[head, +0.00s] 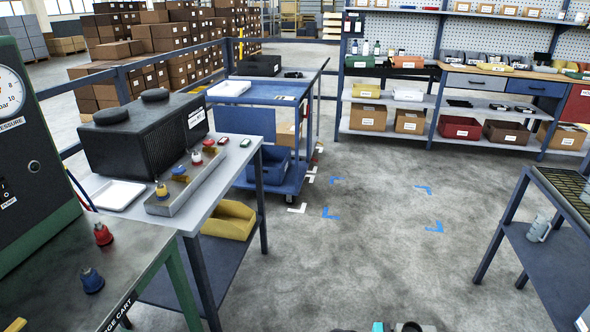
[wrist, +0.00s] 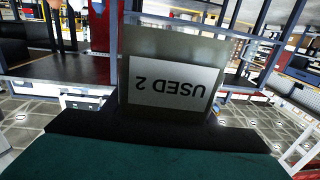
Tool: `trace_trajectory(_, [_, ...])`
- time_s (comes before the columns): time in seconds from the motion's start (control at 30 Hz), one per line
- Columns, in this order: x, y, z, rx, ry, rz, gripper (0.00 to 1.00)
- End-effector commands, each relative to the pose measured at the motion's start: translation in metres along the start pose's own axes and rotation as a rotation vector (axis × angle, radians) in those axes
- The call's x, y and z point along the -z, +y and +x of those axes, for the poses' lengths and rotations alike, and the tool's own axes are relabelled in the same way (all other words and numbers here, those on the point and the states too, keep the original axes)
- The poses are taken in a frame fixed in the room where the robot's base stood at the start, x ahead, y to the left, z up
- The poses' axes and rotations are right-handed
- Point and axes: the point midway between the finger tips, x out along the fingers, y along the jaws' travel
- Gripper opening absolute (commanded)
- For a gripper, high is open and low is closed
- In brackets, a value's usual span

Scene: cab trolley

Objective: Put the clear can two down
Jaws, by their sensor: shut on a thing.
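A grey-olive, smooth-sided thing with a white label reading "USED 2" (wrist: 172,88) fills the middle of the wrist view, its lettering upside down there. I take it as the can; I cannot tell whether its walls are clear. My gripper (wrist: 165,125), with a black front edge and a teal body, is shut on it. The can's lower end in the picture is hidden behind the black edge. In the head view only a small teal and dark piece of my arm end shows at the bottom edge, and the can cannot be made out.
A grey jug-like vessel (head: 538,229) stands on the lower shelf of a dark rack (head: 520,190) at right. A bench with a black box (head: 140,130) and a blue trolley (head: 255,92) stand at left. Blue and white corner marks (head: 330,214) lie on the open floor between.

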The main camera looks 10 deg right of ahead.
Motion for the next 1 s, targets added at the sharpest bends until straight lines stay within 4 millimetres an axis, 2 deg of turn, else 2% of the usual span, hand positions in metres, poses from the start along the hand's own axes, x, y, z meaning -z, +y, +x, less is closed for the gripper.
trace_trajectory(0.03, [0.010, -0.007, -0.008, 0.018, 0.003, 0.002, 0.11])
trace_trajectory(0.57, [0.082, -0.073, -0.100, 0.226, 0.003, 0.003, 0.11])
trace_trajectory(1.0, [0.152, -0.123, -0.196, 0.456, 0.001, 0.005, 0.11])
